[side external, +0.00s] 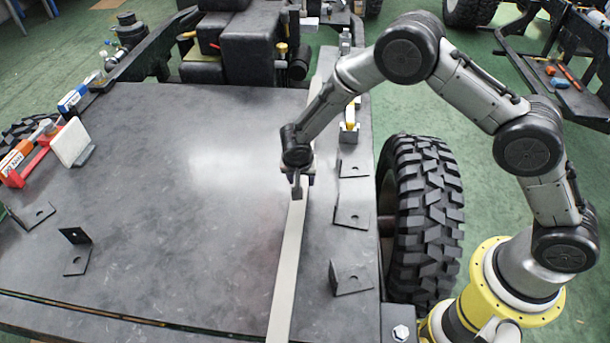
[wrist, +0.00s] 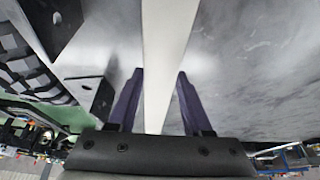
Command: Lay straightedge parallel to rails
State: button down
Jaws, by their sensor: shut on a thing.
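The straightedge (side external: 287,265) is a long, pale grey flat bar on the dark plate. It runs from the bottom edge of the side view up to my gripper, and a pale strip continues beyond the wrist. My gripper (side external: 298,188) is low over the plate and shut on the straightedge. In the wrist view the bar (wrist: 163,60) passes between the two purple fingers of my gripper (wrist: 158,100). The bar runs roughly along the plate's right edge. The chassis rails are mostly hidden under the plate; a dark rail (side external: 140,55) shows at the upper left.
Several dark angle brackets, one of them (side external: 350,278), stand along the plate's right side, near the bar. More brackets (side external: 75,250) and clamps (side external: 35,150) sit at the left. A large tyre (side external: 425,220) stands right of the plate (side external: 170,200). The plate's middle is clear.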

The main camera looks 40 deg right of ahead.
jog(key=shift+f, duration=1)
jog(key=shift+f, duration=0.2)
jog(key=shift+c, duration=1.6)
grip_release()
jog(key=shift+s+f, duration=0.1)
jog(key=shift+f, duration=0.05)
